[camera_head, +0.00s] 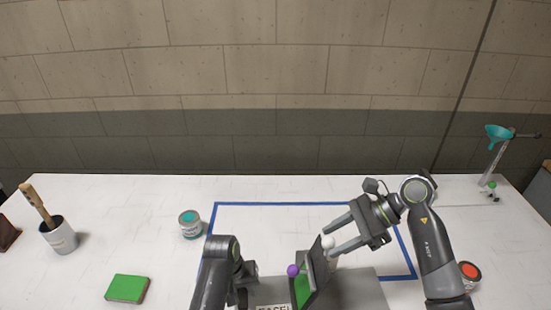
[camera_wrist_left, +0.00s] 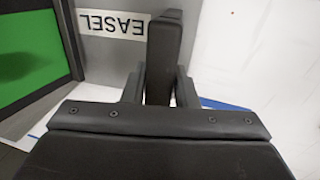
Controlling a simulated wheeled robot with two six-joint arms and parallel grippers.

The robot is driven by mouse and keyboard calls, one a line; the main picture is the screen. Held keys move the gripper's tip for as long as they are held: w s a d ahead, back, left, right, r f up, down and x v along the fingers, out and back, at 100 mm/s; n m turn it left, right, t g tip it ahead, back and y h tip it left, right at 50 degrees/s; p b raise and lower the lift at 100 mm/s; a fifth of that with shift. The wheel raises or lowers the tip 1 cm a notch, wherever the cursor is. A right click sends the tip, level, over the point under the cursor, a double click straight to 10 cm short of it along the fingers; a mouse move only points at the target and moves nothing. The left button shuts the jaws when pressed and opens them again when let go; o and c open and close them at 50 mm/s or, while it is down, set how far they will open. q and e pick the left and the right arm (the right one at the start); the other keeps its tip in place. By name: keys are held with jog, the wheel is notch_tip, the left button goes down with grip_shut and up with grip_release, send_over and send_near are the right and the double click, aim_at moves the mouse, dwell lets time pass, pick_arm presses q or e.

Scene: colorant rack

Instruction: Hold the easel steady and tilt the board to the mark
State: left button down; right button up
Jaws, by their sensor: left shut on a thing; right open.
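The easel's grey base (camera_head: 365,291) carries an EASEL label (camera_head: 273,308) at the bottom edge. Its green-faced board (camera_head: 303,288) in a dark frame stands steeply tilted; it also shows in the left wrist view (camera_wrist_left: 30,60). A purple ball (camera_head: 293,270) is at the board's left side, and a white ball (camera_head: 328,242) is near its upper right. My left gripper (camera_wrist_left: 160,90) is shut on a dark upright bar (camera_wrist_left: 162,50) beside the label. My right gripper (camera_head: 328,240) is open, its fingers either side of the white ball; contact cannot be told.
A blue tape outline (camera_head: 290,204) surrounds the easel area. A teal-topped can (camera_head: 190,224), green block (camera_head: 127,289) and brush pot (camera_head: 59,237) stand left. A red-topped can (camera_head: 469,273) is beside my right arm. A teal funnel stand (camera_head: 493,160) is at the back right.

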jog(key=shift+x, duration=1.4)
jog(key=shift+c, duration=0.5)
jog(key=c, duration=0.9)
jog(key=shift+d, duration=0.15)
jog(key=shift+w+d+f, duration=0.1)
jog(key=shift+d+f, duration=0.05)
jog(key=shift+d, duration=0.35)
jog(key=shift+d+f, duration=0.2)
jog(key=shift+d, duration=0.35)
jog(key=shift+w+d+f, duration=0.1)
jog(key=shift+d+f, duration=0.05)
jog(key=shift+d, duration=0.3)
jog(key=shift+d+f, duration=0.15)
jog(key=shift+d, duration=0.3)
